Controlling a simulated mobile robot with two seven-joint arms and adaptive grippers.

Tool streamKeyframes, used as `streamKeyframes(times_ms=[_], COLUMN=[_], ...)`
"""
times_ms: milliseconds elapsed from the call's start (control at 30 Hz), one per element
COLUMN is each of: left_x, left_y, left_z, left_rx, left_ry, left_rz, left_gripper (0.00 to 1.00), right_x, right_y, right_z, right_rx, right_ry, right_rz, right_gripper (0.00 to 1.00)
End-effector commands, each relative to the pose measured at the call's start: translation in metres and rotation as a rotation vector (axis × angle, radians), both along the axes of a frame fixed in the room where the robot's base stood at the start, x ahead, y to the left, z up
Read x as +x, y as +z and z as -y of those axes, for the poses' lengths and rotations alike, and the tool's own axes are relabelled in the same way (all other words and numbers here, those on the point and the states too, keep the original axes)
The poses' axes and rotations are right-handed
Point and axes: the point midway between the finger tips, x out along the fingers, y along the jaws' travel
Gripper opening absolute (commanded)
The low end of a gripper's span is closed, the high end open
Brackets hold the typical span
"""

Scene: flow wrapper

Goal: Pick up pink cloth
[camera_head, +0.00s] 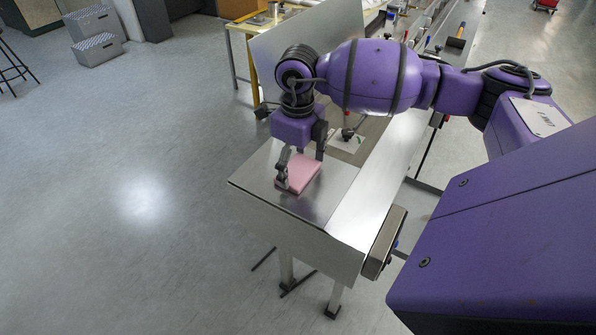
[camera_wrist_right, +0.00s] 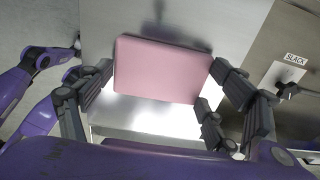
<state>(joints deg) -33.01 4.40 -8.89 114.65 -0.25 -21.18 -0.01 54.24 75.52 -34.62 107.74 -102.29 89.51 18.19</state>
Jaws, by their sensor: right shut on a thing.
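The pink cloth (camera_head: 304,173) is a flat, folded rectangular block at the near end of the metal table. My right gripper (camera_head: 300,170) points down over it, with one finger on each side. In the right wrist view the cloth (camera_wrist_right: 160,68) lies between the fingertips of my right gripper (camera_wrist_right: 163,72), which is shut on its left and right edges. I cannot tell whether the cloth touches the metal surface or is just above it. My left gripper is not seen in the head view.
The bare metal tabletop (camera_head: 262,166) extends around the cloth, with its near edge close by. An upright metal panel (camera_head: 290,45) stands behind my right arm. A label reading "BLACK" (camera_wrist_right: 296,58) is at the right in the wrist view. Open floor (camera_head: 130,150) lies to the left.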

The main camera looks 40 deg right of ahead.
Motion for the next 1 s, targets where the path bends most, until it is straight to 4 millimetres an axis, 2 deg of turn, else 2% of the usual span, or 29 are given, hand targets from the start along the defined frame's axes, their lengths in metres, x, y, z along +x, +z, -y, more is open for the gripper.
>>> streamKeyframes(times_ms=[233,267,333,367,400,467,500,567,767,900,1000], left_x=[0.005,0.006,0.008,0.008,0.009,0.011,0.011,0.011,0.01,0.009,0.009], left_y=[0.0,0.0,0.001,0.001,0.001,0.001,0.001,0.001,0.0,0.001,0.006], left_z=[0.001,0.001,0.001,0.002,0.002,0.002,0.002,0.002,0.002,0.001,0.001], left_rx=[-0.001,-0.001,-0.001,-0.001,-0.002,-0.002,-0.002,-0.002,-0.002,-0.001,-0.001], left_ry=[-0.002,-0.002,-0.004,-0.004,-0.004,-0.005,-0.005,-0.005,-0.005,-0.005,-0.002], left_rz=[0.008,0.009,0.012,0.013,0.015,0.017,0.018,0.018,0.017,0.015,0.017], left_gripper=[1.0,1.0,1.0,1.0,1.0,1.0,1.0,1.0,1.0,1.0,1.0], right_x=[-0.002,-0.002,-0.002,-0.002,-0.002,-0.001,-0.001,-0.013,-0.054,-0.089,-0.107], right_y=[-0.002,0.0,0.005,0.007,0.012,0.022,0.03,0.04,0.091,0.104,0.114], right_z=[0.0,0.0,0.001,0.001,0.001,0.0,0.001,0.003,0.008,0.013,0.014], right_rx=[0.0,0.0,0.0,-0.001,-0.001,0.0,-0.002,-0.004,-0.009,-0.01,-0.009], right_ry=[-0.001,-0.001,-0.001,-0.001,-0.001,0.0,0.0,0.001,0.0,-0.003,-0.003], right_rz=[-0.009,-0.009,-0.009,-0.008,-0.008,-0.006,-0.005,-0.006,-0.004,-0.009,-0.007], right_gripper=[0.68,0.65,0.55,0.44,0.27,0.0,0.0,0.0,0.0,0.0,0.0])
